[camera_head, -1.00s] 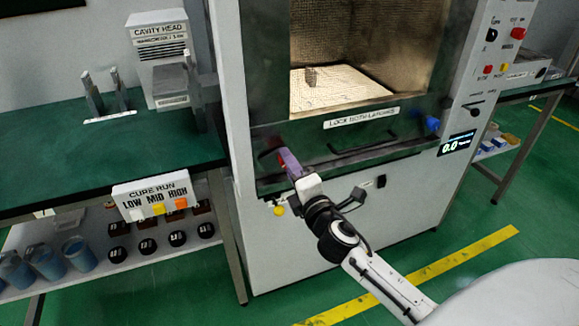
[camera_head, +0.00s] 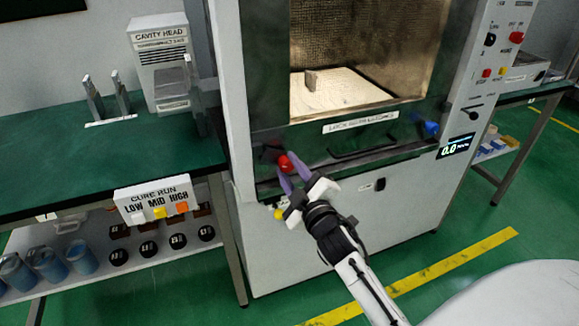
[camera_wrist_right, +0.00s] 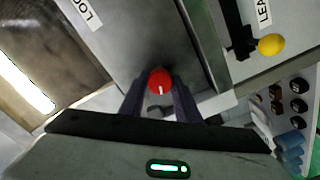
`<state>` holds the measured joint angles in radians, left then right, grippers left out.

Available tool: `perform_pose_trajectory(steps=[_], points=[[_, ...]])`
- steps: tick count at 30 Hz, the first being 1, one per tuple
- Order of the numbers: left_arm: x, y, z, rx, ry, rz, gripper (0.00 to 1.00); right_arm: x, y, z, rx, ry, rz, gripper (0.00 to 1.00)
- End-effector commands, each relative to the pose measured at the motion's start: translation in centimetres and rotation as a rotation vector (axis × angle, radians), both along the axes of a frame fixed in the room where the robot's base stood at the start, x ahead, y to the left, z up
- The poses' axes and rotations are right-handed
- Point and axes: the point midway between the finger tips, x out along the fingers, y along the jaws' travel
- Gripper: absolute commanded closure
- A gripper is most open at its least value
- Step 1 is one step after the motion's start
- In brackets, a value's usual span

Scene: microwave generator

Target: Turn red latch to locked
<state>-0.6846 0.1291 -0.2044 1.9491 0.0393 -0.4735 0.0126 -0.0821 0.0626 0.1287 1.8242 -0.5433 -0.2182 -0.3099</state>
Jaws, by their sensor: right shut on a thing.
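The red latch (camera_head: 287,162) is a round red knob at the lower left of the microwave door (camera_head: 345,142). My right gripper (camera_head: 292,175) has its two purple fingers on either side of it and is shut on it. In the right wrist view the red latch (camera_wrist_right: 160,80) sits between the fingertips, with a short white mark pointing toward the gripper. A blue latch (camera_head: 430,128) is at the door's lower right. A label on the door about locking latches (camera_head: 360,121) sits between them. My left gripper is not in view.
A yellow knob (camera_head: 279,213) is on the cabinet below the red latch. A control panel (camera_head: 495,60) is at the right. The floor in front is clear.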

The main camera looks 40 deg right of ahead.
Motion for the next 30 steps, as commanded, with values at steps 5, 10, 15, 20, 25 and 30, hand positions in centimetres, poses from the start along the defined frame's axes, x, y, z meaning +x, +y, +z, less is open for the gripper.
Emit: perform_pose_trajectory(steps=[5, 10, 15, 20, 25, 30], points=[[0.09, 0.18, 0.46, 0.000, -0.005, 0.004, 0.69, -0.03, 0.03, -0.05, 0.083, -0.017, 0.000, 0.93], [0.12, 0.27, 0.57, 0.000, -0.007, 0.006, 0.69, -0.03, -0.01, -0.08, 0.125, -0.027, 0.000, 0.93], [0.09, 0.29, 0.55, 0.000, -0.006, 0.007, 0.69, -0.03, 0.00, -0.11, 0.143, -0.031, 0.000, 0.93], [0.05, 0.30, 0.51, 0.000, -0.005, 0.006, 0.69, -0.03, 0.01, -0.12, 0.146, -0.032, 0.000, 0.93], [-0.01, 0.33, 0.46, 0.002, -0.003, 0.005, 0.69, -0.03, 0.02, -0.12, 0.146, -0.032, 0.000, 0.93], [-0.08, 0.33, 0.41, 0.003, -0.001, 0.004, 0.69, -0.02, 0.02, -0.10, 0.144, -0.032, 0.000, 0.52]])
